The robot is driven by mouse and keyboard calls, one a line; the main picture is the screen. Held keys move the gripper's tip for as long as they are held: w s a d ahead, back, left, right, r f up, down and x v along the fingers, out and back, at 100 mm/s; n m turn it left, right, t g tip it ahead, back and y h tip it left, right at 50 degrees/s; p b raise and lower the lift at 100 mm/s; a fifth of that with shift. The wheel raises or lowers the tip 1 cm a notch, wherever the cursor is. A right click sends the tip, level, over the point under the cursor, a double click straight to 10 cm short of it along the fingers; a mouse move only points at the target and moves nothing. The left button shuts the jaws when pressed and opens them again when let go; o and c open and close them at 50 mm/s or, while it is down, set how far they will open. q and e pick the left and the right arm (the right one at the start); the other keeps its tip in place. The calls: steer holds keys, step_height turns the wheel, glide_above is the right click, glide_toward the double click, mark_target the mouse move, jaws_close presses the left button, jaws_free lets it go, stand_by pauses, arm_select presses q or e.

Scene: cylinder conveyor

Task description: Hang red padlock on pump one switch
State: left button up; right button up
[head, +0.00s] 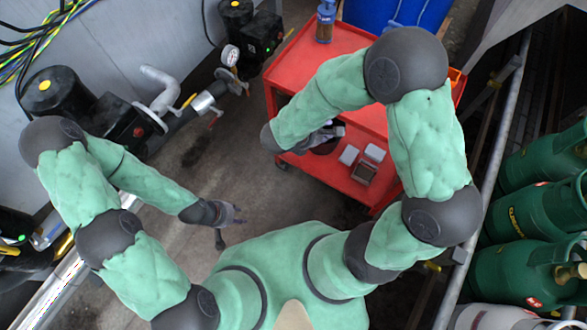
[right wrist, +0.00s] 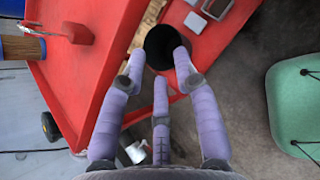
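A black pump box with a red button (head: 139,132) is at left beside a pump with a yellow button (head: 44,85). Another black box with a green light (head: 262,32) is at the top; I cannot tell which is pump one's switch. My right gripper (head: 326,136) is over the red cart, fingers spread. In the right wrist view its fingertips (right wrist: 160,68) are apart around a black round thing (right wrist: 162,42); contact is unclear. My left gripper (head: 228,214) is low near my body, its fingers too small to judge.
The red cart (head: 300,58) has upper and lower shelves. Small grey boxes (head: 349,155) and a dark item (head: 364,173) lie on the lower shelf. Floor between cart and pumps is clear.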

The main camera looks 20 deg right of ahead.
steer(key=s+a+f+m+g+y, duration=0.75)
steer(key=s+a+f, duration=0.25)
steer(key=s+f, duration=0.4)
steer(key=w+a+f+m+t+y, duration=0.1)
steer(key=f+m+t+y, duration=0.1)
steer(key=m, duration=0.5)
steer(key=w+a+f+m+t+y, duration=0.2)
steer(key=f+m+y, duration=0.1)
steer(key=f+m, duration=0.2)
steer(key=shift+a+m, duration=0.3)
steer(key=shift+m, duration=0.95)
